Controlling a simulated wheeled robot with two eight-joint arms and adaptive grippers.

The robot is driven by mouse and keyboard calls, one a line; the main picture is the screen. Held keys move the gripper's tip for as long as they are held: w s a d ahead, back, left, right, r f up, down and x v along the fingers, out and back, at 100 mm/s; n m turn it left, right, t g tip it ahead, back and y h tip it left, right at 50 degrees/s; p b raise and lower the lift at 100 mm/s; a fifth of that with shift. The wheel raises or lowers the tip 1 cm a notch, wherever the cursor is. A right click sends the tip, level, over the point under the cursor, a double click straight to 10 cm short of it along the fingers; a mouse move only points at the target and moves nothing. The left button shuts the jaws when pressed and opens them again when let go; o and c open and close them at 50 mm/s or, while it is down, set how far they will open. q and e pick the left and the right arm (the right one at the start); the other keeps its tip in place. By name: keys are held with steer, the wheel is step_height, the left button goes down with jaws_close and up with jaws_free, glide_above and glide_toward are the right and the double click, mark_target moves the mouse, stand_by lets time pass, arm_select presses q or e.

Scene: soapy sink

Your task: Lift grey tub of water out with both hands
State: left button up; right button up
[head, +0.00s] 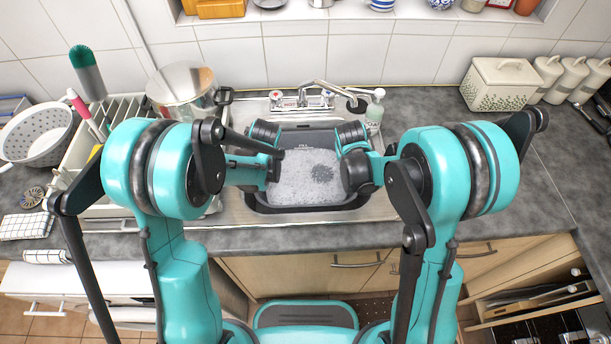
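The grey tub (318,205) sits in the sink below the tap, filled with white suds. A dark patch shows in the suds right of the middle. My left gripper (268,135) is at the tub's left side, and my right gripper (348,133) is at its right back side. My arm links and wrists hide much of both grippers. I cannot see the fingertips clearly, nor whether they touch the tub's rim.
The tap (318,88) stands behind the tub, with a soap bottle (375,112) at its right. A steel pot (182,85) and a dish rack (75,160) with a white colander (38,133) stand on the left. The counter (510,170) on the right is mostly clear.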

arm_select(q)
steer(key=shift+w+a+f, duration=0.1)
steer(key=shift+w+f, duration=0.05)
steer(key=shift+f, duration=0.25)
arm_select(e)
steer(key=shift+w+d+f, duration=0.1)
steer(key=shift+w+f, duration=0.05)
steer(key=shift+f, duration=0.25)
arm_select(q)
jaws_close()
arm_select(e)
jaws_close()
arm_select(q)
steer(key=shift+r, duration=0.2)
arm_select(e)
steer(key=shift+r, duration=0.2)
